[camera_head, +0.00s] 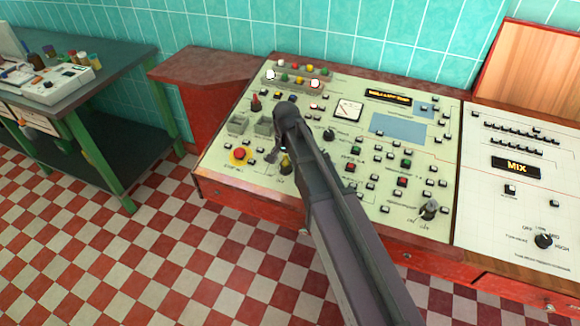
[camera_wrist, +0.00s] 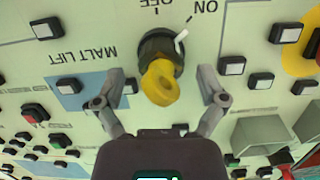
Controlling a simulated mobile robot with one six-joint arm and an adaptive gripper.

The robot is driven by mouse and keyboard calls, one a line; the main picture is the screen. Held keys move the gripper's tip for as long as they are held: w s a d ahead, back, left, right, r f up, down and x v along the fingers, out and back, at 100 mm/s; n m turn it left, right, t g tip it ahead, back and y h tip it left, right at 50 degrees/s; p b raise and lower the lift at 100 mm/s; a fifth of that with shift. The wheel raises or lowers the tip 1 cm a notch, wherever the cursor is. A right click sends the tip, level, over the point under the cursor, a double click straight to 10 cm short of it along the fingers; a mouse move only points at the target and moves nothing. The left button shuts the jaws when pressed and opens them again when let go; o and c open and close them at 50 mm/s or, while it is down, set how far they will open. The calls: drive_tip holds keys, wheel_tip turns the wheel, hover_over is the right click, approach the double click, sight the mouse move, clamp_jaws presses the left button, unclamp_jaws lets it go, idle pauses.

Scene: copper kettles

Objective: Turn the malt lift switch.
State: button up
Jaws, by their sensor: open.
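The malt lift switch (camera_wrist: 160,84) is a yellow key-like knob on a black round base, with MALT LIFT, OFF and ON printed beside it, upside down in the wrist view. A white mark on its base faces up and right, towards the ON side. In the head view the switch (camera_head: 286,165) shows near the panel's front, partly hidden by my arm. My gripper (camera_wrist: 159,100) is open, one finger on each side of the yellow knob, with a visible gap on both sides. In the head view my gripper (camera_head: 279,152) is over the switch.
A red emergency-style button (camera_head: 240,155) on a yellow disc sits left of the switch. Grey box-shaped parts (camera_head: 238,124) stand behind it. Another lever switch (camera_head: 429,209) is at the front right. Small buttons crowd the panel. A green table (camera_head: 110,70) stands at the left.

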drive_tip(key=shift+f, duration=0.35)
